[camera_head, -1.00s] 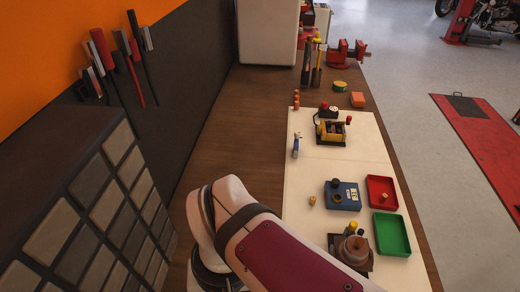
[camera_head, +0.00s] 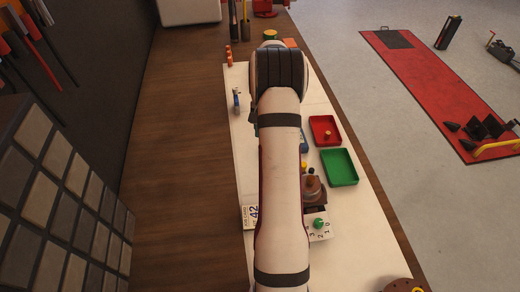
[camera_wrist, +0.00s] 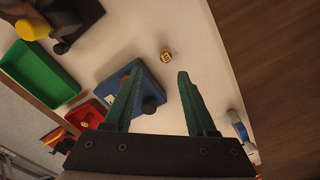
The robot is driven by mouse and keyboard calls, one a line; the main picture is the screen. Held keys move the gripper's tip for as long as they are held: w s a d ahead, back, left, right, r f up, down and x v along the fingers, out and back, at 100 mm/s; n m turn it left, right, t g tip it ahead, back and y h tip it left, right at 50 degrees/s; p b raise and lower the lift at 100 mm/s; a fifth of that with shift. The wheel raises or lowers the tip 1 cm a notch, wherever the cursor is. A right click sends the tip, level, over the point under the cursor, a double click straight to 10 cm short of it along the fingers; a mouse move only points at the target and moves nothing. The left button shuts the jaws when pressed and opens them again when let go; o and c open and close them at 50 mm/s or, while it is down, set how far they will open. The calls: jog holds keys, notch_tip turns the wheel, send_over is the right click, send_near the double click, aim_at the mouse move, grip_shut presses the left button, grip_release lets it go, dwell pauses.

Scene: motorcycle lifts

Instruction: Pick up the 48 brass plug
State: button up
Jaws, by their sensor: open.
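A small brass plug (camera_wrist: 166,55) stands loose on the pale mat in the wrist view, with a marking on its top too small to read surely. My gripper (camera_wrist: 159,70) is open and empty above the mat, its two green fingers apart. The plug shows between and just beyond the fingertips, not touching them. In the head view my arm hides the loose plug and my gripper. Another brass-coloured piece (camera_head: 327,133) sits in the red tray (camera_head: 318,120).
The green tray (camera_head: 339,167) lies right of my arm, near a brown machine (camera_head: 314,187). A white box with a green knob (camera_head: 319,224) and a 42 card (camera_head: 251,217) are nearer. The mat left of my arm is mostly clear.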

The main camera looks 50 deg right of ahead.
jog(key=f, duration=0.3)
jog(key=a+f, duration=0.1)
jog(key=f, duration=0.1)
jog(key=shift+w+f, duration=0.35)
jog(key=shift+c, duration=0.4)
grip_shut()
